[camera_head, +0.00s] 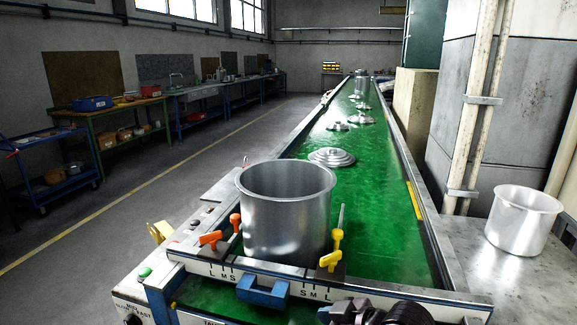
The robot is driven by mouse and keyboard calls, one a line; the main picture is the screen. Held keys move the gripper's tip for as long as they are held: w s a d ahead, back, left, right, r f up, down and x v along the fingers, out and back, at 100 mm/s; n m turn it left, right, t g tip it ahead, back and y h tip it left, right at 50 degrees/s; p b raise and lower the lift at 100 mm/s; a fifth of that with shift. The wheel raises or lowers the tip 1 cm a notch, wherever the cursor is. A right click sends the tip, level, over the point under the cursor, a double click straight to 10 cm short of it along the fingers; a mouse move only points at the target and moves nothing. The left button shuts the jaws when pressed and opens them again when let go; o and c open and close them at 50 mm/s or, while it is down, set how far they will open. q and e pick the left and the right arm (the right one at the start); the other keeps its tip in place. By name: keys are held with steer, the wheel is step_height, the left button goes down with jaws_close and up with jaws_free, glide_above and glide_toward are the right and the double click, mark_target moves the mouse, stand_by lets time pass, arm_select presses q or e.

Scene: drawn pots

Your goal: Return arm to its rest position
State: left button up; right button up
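A dark part of my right arm, seemingly its gripper (378,313), shows at the bottom edge, right of centre. It is cut off by the frame, and its fingers cannot be made out. It is in front of the near end of the conveyor, below the yellow handles. My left gripper is not in view. A large open metal pot (285,215) stands upright on the near end of the green conveyor (385,220), apart from my arm.
Orange handles (211,238) and yellow handles (331,259) flank the pot on a lettered fixture bar. Metal lids (331,157) lie farther along the belt. A whitish pot (523,220) stands on the right-hand table. Workbenches line the left wall; the floor between is clear.

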steer(key=s+d+f+m+t+h, duration=0.2)
steer(key=s+d+f+m, duration=0.15)
steer(key=d+f, duration=0.3)
steer(key=s+d+f+m+t+h, duration=0.25)
steer(key=d+f+m, duration=0.2)
steer(key=f, duration=0.25)
steer(key=s+d+f+m+h, duration=0.1)
steer(key=s+d+f+h, duration=0.1)
steer(key=s+d+f, duration=0.2)
steer(key=s+d+f+m+h, duration=0.1)
steer(key=s+d+f+h, duration=0.2)
steer(key=s+d, duration=0.3)
steer(key=s+f, duration=0.1)
steer(key=s, duration=0.2)
steer(key=shift+f+m, duration=0.15)
steer(key=shift+m, duration=0.25)
